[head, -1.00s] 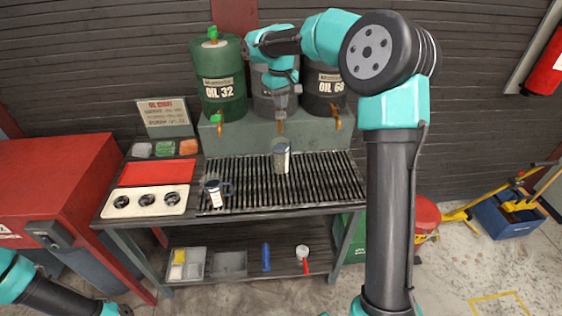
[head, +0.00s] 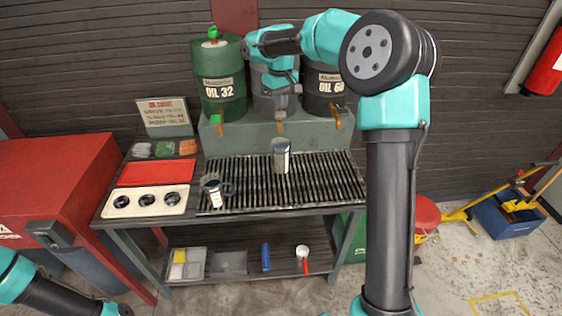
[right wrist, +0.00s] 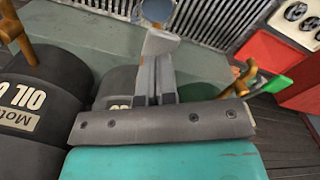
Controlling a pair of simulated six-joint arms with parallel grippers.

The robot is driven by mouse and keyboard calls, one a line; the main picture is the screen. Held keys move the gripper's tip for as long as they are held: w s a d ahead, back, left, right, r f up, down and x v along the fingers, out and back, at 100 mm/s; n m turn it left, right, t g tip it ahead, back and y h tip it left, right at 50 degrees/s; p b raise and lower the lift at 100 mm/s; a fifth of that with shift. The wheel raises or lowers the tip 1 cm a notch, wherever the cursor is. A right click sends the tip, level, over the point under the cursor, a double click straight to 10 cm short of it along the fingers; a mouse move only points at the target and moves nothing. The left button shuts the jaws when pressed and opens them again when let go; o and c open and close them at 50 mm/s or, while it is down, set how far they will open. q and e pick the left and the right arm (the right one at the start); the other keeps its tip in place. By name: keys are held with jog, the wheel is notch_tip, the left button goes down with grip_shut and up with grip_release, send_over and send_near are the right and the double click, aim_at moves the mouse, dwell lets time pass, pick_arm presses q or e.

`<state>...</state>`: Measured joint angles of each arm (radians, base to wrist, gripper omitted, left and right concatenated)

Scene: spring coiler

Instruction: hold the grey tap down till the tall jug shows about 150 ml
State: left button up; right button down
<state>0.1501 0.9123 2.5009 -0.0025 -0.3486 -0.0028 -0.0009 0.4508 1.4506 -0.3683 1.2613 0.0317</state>
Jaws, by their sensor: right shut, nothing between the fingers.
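The tall jug (head: 281,158) stands upright on the slatted grille under the middle drum's tap. Its rim shows at the top of the right wrist view (right wrist: 156,9). Its level is too small to read. The tap's brown spout (head: 280,128) shows just above the jug; its grey lever is largely hidden by my gripper. My right gripper (head: 281,112) is shut and empty, pointing down at this tap. Its fingers also show in the right wrist view (right wrist: 157,70). I cannot tell how far the lever is pressed.
A green OIL 32 drum (head: 219,83) and dark OIL 60 drum (head: 326,92) flank the middle one, with green and orange-brown taps. A smaller jug (head: 214,194) stands at the grille's left. A red tray (head: 157,173) and an oil chart (head: 165,117) are further left.

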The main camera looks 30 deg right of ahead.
aim_at(281, 114)
jog(key=shift+f, duration=1.7)
dwell(2.5)
dwell(3.0)
jog(key=shift+r, duration=3.5)
